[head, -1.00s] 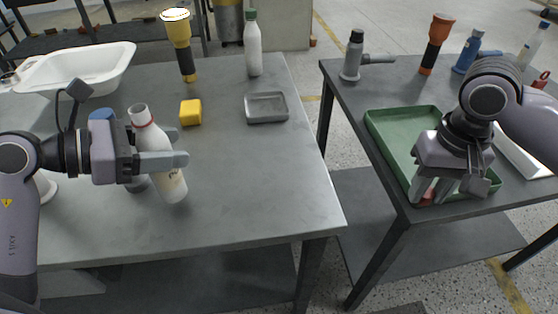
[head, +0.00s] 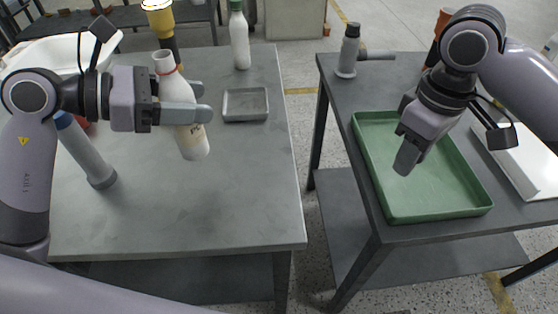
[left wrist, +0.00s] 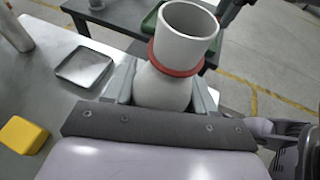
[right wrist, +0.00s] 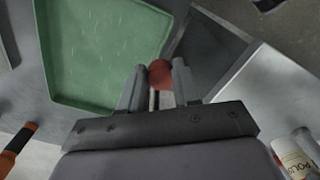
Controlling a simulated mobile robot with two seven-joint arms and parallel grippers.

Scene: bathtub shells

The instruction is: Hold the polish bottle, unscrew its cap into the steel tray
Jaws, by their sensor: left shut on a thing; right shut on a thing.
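My left gripper (head: 200,102) is shut on the white polish bottle (head: 193,143), gripping it below its red ring and holding it slightly tilted above the left table. In the left wrist view the bottle (left wrist: 163,88) has a hollow, open-topped white piece above that ring; I cannot tell whether it is cap or neck. The steel tray (head: 246,118) lies empty on the left table, to the right of the bottle. My right gripper (head: 406,158) is above the green tray, far from the bottle. In the right wrist view it is shut on a small red thing (right wrist: 160,74).
A grey cylinder (head: 88,155) stands left of the bottle. A green-capped bottle (head: 240,42) stands behind the steel tray. The left table's front right is clear.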

